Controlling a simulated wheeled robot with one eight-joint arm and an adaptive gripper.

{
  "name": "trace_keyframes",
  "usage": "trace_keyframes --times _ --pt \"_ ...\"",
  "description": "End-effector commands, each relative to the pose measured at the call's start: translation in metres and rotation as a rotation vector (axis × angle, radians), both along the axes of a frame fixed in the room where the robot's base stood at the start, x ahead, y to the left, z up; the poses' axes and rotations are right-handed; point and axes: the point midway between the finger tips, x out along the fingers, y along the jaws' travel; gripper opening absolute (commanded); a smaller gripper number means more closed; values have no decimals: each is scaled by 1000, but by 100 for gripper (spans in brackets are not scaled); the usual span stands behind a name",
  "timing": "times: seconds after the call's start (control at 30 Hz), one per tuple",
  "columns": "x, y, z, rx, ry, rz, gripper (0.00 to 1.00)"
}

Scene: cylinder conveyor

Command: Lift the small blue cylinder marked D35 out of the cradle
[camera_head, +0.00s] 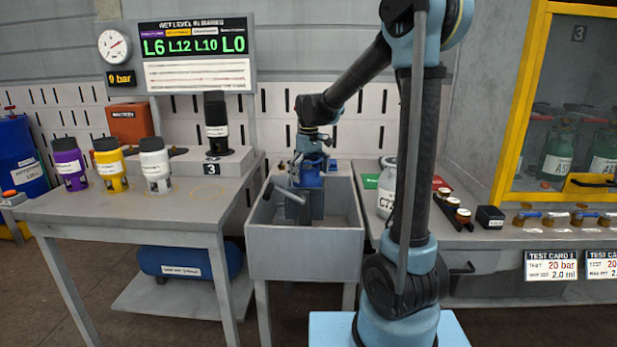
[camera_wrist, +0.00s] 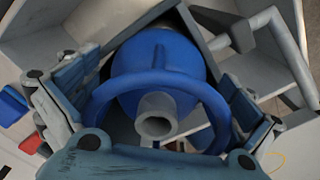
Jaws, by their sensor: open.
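The small blue cylinder (camera_head: 312,179) sits upright in the grey cradle (camera_head: 318,206) inside a grey sink-like trough (camera_head: 304,252). In the wrist view the cylinder (camera_wrist: 150,58) shows its blue top, a round blue guard ring and a grey valve outlet pointing at the camera. Its D35 mark is not readable. My gripper (camera_head: 311,163) is over the cylinder, pointing down. In the wrist view my gripper (camera_wrist: 160,88) is open, with one finger on each side of the guard ring. I cannot tell whether either finger touches it.
A grey pipe (camera_head: 281,195) slants across the trough beside the cradle. The left bench (camera_head: 130,208) holds purple, yellow and white canisters and a black one on a raised block. The right bench (camera_head: 460,232) holds a pale cylinder (camera_head: 386,190). A yellow-framed cabinet (camera_head: 520,100) stands at right.

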Motion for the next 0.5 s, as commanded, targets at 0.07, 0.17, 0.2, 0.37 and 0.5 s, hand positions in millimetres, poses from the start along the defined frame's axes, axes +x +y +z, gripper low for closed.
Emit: trace_keyframes --times 0.07,0.17,0.2,0.37,0.5 --pt "0 0 -1 0 0 0 100" --pt "0 0 -1 0 0 0 100" --pt "0 0 -1 0 0 0 100" --pt "0 0 0 0 0 0 73" --pt "0 0 -1 0 0 0 41"
